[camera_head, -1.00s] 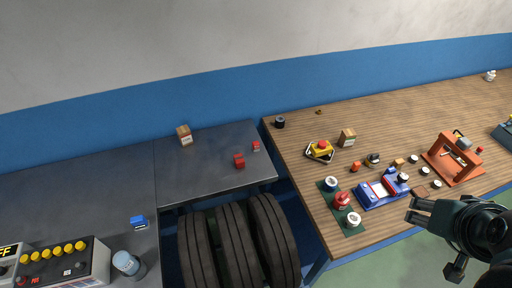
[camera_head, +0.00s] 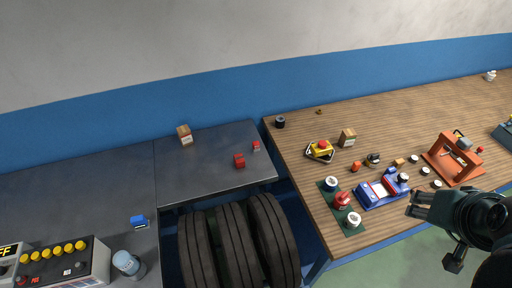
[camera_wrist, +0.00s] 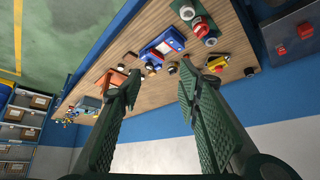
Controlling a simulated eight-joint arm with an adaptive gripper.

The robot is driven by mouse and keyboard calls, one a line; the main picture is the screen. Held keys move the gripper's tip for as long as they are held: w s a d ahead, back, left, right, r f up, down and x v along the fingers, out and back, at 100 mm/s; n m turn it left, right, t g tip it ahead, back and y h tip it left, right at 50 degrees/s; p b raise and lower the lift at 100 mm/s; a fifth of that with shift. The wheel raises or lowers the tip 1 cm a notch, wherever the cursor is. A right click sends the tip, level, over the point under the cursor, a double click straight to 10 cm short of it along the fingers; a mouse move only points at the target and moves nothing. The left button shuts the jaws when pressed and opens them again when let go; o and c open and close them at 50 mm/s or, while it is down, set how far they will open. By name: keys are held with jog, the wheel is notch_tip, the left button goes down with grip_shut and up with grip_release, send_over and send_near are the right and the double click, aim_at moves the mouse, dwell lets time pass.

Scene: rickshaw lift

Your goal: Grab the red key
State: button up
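I cannot make out a clear key shape, so I cannot tell which red thing is the red key. Two small red pieces lie on the dark metal table: a larger red block (camera_head: 239,161) and a smaller red piece (camera_head: 256,146). In the wrist view they show at the right, the larger red block (camera_wrist: 306,31) and the smaller red piece (camera_wrist: 281,51). My gripper (camera_head: 415,205) is over the front edge of the wooden bench, far right of both. In the wrist view my gripper (camera_wrist: 160,78) has its fingers apart with nothing between them.
Black tyres (camera_head: 235,240) stand below the metal table. A cardboard box (camera_head: 184,135) sits at its back.

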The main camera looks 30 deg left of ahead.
jog(key=w+a+m+g+y+b, duration=0.1)
jog(key=w+a+m+g+b, duration=0.2)
jog(key=w+a, duration=1.7)
jog(key=m+g+h, duration=0.1)
jog(key=m+g, duration=0.3)
jog(key=m, duration=0.2)
send_over(256, 142)
jog(key=f, duration=1.8)
jog(key=d+f, duration=0.1)
jog(key=f, duration=0.8)
jog(key=shift+w+f+b, duration=0.15)
jog(key=shift+f+b, duration=0.05)
jog(key=shift+b, duration=0.1)
jog(key=shift+a+f, duration=0.4)
jog(key=shift+f, duration=1.25)
